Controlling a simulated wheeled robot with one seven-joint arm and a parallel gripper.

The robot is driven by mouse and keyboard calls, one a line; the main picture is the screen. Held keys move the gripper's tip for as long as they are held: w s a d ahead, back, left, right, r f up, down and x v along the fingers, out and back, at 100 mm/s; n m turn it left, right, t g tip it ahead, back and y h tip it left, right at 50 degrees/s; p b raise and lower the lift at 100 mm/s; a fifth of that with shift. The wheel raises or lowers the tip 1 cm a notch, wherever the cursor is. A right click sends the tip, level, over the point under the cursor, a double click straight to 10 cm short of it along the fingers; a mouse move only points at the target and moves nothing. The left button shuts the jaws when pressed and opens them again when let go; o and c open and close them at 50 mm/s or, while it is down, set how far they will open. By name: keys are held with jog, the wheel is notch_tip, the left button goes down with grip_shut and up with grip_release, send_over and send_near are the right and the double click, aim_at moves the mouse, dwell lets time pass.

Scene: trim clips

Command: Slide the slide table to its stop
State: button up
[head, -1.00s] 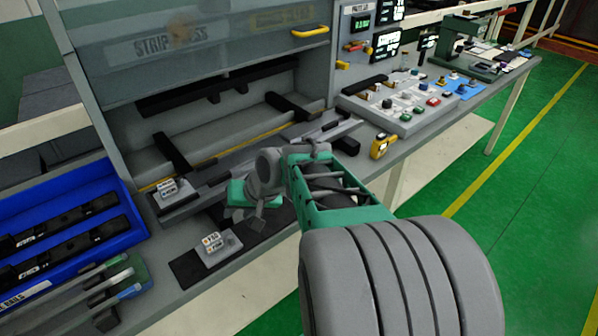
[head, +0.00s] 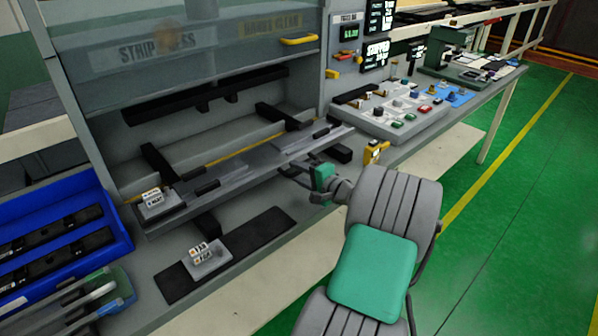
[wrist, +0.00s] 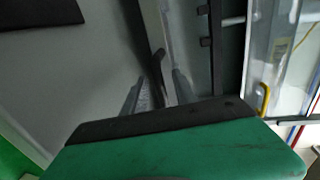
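The slide table (head: 235,182) is a long grey plate with dark strips, lying along the front of the strip press. My gripper (head: 298,172) is at its front edge, right of the middle, in the head view. In the wrist view my gripper (wrist: 158,90) has its two grey fingers apart, with a gap between them. A dark bar (wrist: 157,68) shows between and just beyond the fingertips; I cannot tell if they touch it. The stop itself I cannot make out.
A blue tray (head: 122,222) with black rails is at the left. A small block with labelled buttons (head: 207,262) sits on a black mat (head: 262,238) in front. A button panel (head: 395,112) and a yellow device (head: 374,152) are at the right. The press guard (head: 190,60) is raised.

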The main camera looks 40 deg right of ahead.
jog(key=shift+c, duration=0.2)
grip_shut()
jog(key=shift+w, duration=0.1)
dwell(1.2)
